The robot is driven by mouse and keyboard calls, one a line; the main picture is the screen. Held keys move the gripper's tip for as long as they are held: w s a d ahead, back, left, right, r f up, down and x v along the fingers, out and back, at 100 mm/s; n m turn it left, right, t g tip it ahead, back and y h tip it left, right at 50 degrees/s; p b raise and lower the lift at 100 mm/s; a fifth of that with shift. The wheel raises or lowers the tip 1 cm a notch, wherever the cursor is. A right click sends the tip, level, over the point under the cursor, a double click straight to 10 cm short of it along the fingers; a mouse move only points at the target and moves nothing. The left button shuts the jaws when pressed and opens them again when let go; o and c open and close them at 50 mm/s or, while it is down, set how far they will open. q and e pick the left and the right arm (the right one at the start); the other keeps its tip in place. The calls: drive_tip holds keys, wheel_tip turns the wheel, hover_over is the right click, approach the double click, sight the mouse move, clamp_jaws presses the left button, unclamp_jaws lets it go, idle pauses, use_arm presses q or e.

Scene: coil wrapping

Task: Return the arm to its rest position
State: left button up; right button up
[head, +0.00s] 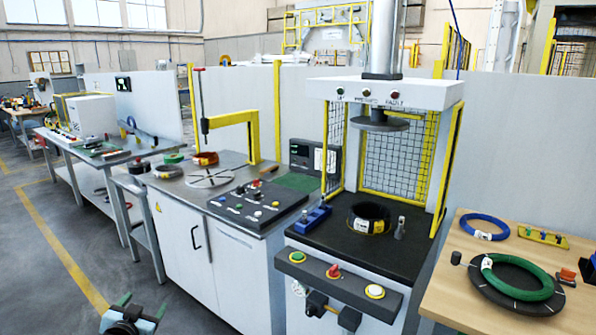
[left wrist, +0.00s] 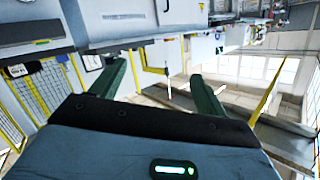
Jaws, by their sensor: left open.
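My left gripper (head: 142,305) shows at the bottom left of the head view, low over the grey floor and in front of the white cabinet. Its two green fingers stand apart with nothing between them. In the left wrist view the open green fingers (left wrist: 158,74) frame only distant background. The gripper touches nothing that I can see. Most of my left arm is outside the head view. My right gripper is not in view.
A press table (head: 340,240) bears a black coil (head: 368,218). A wooden table (head: 440,290) at right holds a blue coil (head: 485,227) and a green coil (head: 518,277). The white cabinet (head: 190,245) stands behind my left gripper. Open floor (head: 50,280) lies to the left.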

use_arm(q)
drive_tip(key=s+d+f+g+h, duration=0.1)
drive_tip(key=s+d+f+g, duration=0.1)
drive_tip(key=s+d+f, duration=0.6)
drive_tip(key=s+d+f+g+h, duration=0.1)
drive_tip(key=s+d+f+h, duration=0.15)
drive_tip(key=s+f, duration=0.85)
drive_tip(key=s+d+g, duration=0.1)
drive_tip(key=s+d, duration=0.3)
drive_tip(key=s, duration=0.9)
drive_tip(key=s+d+f+n+g, duration=0.1)
drive_tip(key=s+d, duration=0.3)
drive_tip(key=s, duration=0.9)
drive_tip(key=shift+s+g, duration=0.15)
drive_tip(key=shift+g, duration=0.45)
